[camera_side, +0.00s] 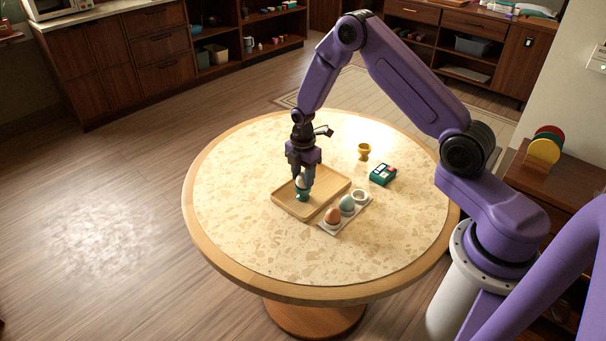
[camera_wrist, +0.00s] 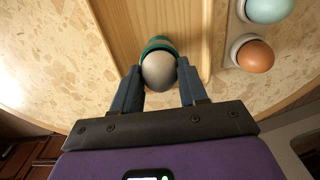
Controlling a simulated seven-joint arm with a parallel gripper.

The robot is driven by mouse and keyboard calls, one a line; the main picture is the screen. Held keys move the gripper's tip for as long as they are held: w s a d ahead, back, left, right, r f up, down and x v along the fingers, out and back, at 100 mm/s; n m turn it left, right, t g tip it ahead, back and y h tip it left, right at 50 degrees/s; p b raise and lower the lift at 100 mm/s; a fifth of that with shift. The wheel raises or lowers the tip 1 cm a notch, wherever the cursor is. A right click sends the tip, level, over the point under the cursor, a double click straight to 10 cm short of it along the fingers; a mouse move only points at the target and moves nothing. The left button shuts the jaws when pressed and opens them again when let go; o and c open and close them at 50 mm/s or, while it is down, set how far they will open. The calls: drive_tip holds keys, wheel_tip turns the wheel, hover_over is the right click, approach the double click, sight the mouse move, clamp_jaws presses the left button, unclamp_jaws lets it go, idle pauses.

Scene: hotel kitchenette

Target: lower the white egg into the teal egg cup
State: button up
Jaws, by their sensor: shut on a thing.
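My gripper (camera_side: 302,182) is shut on the white egg (camera_wrist: 158,71), with one finger on each side of it. The egg also shows as a pale spot between the fingers in the side view (camera_side: 301,184). The teal egg cup (camera_side: 302,196) stands on the wooden tray, directly under the egg. In the wrist view, the cup's teal rim (camera_wrist: 157,43) shows just past the egg, which hides most of the cup. The egg is at the cup's mouth; I cannot tell whether it rests in it.
The wooden tray (camera_side: 328,189) lies on the round table (camera_side: 237,170). Beside it, a white holder (camera_side: 322,229) carries a brown egg (camera_side: 332,216) and a pale blue egg (camera_side: 347,204), with one empty place. A yellow cup (camera_side: 364,151) and a green box (camera_side: 383,174) stand farther back. The table's left side is clear.

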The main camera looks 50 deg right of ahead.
sight(303, 173)
drive_tip(key=shift+f, duration=0.45)
idle(0.5)
drive_tip(key=o, duration=0.8)
wheel_tip(303, 173, up, 17)
drive_tip(key=s+a+r+m, duration=0.1)
drive_tip(key=s+a+r, duration=0.2)
drive_tip(key=s+a, duration=0.35)
drive_tip(key=s+a+r+m, duration=0.1)
drive_tip(key=s+a+r, duration=0.2)
drive_tip(key=s+a, duration=0.35)
drive_tip(key=s+d+m, duration=0.1)
drive_tip(key=s, duration=0.6)
drive_tip(key=s+d+r+m, duration=0.1)
drive_tip(key=s, duration=0.6)
drive_tip(key=s+d+m, duration=0.1)
drive_tip(key=s, duration=0.7)
drive_tip(key=shift+r, duration=0.3)
